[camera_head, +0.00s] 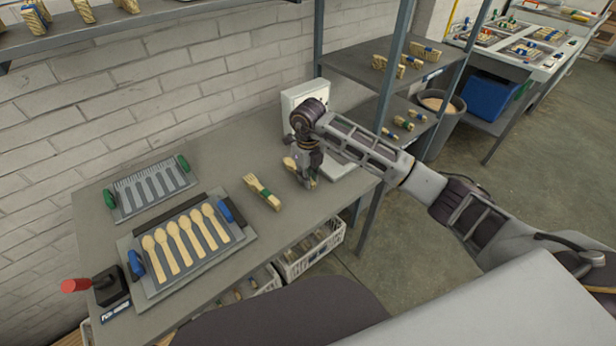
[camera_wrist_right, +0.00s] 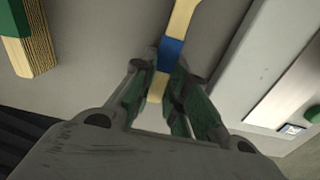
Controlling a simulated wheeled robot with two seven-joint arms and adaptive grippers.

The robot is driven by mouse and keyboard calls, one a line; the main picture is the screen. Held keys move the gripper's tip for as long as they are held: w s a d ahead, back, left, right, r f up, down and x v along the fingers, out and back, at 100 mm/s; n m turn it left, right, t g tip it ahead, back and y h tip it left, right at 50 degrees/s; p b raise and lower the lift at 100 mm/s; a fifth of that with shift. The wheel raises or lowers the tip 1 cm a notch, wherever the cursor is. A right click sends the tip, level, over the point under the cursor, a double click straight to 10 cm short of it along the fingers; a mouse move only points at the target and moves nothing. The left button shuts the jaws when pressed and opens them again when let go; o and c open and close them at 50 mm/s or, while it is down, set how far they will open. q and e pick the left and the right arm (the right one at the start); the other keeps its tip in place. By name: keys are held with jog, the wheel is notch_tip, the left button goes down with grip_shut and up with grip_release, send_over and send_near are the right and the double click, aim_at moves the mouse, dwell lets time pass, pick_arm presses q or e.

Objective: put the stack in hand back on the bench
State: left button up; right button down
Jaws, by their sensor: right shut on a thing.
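My right gripper (camera_head: 308,180) points down low over the right part of the grey bench (camera_head: 230,162). It is shut on a wooden cutlery stack with a blue band (camera_wrist_right: 172,52), whose pale end (camera_head: 289,163) shows left of the fingers. Whether the stack touches the bench, I cannot tell. A second stack with a green band (camera_head: 262,193) lies on the bench to the left. My left gripper is out of view.
A white device (camera_head: 303,98) stands right behind the gripper, its pale base close by on the right. A red-handled lever (camera_head: 105,285) stands front left. Bare bench surrounds the green-banded stack.

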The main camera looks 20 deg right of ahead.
jog(key=shift+f, duration=0.1)
jog(key=c, duration=1.4)
grip_release()
jog(key=shift+r, duration=6.1)
